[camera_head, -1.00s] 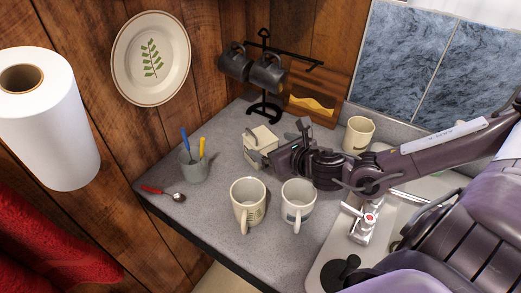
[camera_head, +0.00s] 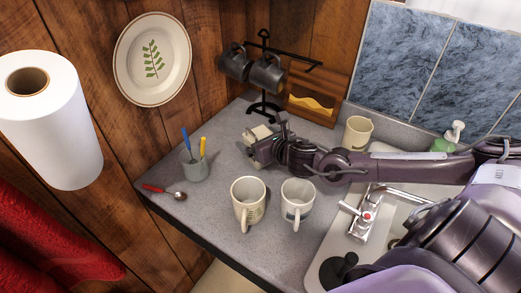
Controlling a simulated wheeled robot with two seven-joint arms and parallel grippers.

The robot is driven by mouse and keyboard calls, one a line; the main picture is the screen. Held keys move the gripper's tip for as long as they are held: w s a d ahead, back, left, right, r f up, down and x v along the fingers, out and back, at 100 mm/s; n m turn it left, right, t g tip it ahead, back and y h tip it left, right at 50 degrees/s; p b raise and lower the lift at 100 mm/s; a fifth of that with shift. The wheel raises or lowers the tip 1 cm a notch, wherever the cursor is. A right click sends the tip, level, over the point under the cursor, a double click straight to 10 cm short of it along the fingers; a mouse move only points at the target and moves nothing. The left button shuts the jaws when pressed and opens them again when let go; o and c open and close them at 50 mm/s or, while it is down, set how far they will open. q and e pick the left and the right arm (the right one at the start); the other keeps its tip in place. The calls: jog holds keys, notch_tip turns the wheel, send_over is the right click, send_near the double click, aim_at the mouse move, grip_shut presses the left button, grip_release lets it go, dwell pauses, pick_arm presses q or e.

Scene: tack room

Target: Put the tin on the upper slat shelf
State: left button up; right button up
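A small cream box-shaped tin (camera_head: 259,131) stands on the grey counter near the back corner. My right gripper (camera_head: 262,146) comes in from the right and is right at the tin, covering most of its front and right side. I cannot tell whether its fingers are closed on the tin or only beside it. No upper slat shelf can be made out with certainty in this view. My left gripper is not in view.
Two mugs (camera_head: 247,202) (camera_head: 297,203) stand in front of my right arm. A grey cup (camera_head: 194,166) with utensils and a spoon (camera_head: 168,191) are at left. A mug tree (camera_head: 264,75) and wooden rack (camera_head: 318,97) stand behind; a cream cup (camera_head: 357,134) and sink (camera_head: 335,247) are at right.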

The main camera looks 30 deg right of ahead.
jog(key=shift+w, duration=0.1)
jog(key=c, duration=1.4)
jog(key=shift+r, duration=0.1)
jog(key=shift+c, duration=1.2)
